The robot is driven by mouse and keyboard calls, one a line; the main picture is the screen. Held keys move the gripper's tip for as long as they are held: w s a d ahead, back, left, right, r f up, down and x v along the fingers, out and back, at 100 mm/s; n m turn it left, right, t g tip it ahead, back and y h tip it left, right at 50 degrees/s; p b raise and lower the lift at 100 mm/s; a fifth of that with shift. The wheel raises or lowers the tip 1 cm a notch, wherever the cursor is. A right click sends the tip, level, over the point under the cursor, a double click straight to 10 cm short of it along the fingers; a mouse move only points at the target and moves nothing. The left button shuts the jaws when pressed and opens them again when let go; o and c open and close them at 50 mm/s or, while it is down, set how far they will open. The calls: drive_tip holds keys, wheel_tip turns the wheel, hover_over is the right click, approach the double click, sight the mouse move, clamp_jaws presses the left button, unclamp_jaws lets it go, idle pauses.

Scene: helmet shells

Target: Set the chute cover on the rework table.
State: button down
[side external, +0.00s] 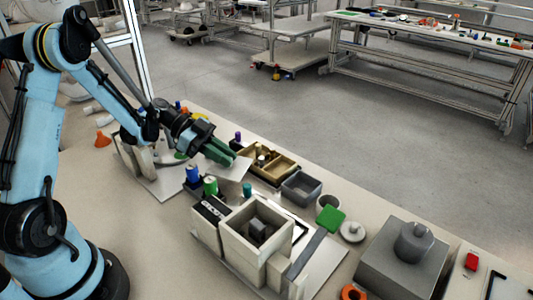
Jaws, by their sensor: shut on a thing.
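My gripper (230,156), with green fingers, reaches out from the left over the middle of the workbench (150,245). It is shut on a thin light-grey plate (233,169), which looks like the chute cover. The plate is tilted and hangs under the fingertips, near a tan divided tray; its gap above the bench is hard to judge. I cannot tell from this view which surface is the rework table.
A beige open box fixture (257,235) stands in front of the plate. Green (211,187) and blue (193,175) cylinders are close to its left. The tan tray (284,166), a grey bin (301,188) and a grey block (400,262) stand to the right. The left front bench is clear.

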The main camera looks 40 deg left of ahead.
drive_tip(key=shift+f, duration=0.4)
drive_tip(key=shift+f, duration=0.2)
drive_tip(key=c, duration=1.1)
unclamp_jaws()
